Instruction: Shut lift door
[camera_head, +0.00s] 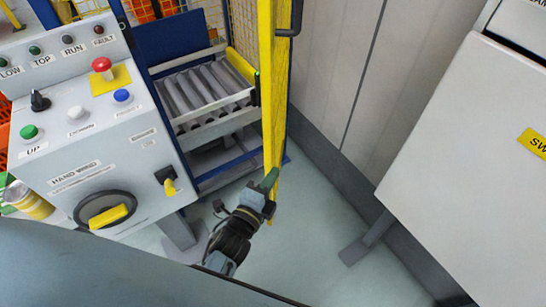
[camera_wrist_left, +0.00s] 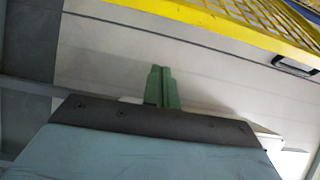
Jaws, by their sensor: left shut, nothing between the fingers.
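The lift door (camera_head: 267,85) is a yellow mesh panel in a yellow frame, seen nearly edge-on in the head view. It stands open, swung out from the blue-framed lift (camera_head: 185,50). A dark handle (camera_head: 291,22) sits on its right face. My left gripper (camera_head: 269,180) has green fingers, shut and empty, at the lower end of the door. Whether they touch it there I cannot tell. In the left wrist view the closed fingers (camera_wrist_left: 162,86) point at a pale wall, with the door (camera_wrist_left: 225,18) and its handle (camera_wrist_left: 295,66) above and right. My right gripper is not in view.
A grey control box (camera_head: 90,125) with buttons stands left of the lift opening. Metal rollers (camera_head: 205,90) lie inside the lift. A pale panelled wall (camera_head: 340,70) and a white cabinet (camera_head: 480,160) stand to the right. The floor (camera_head: 310,235) between is clear.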

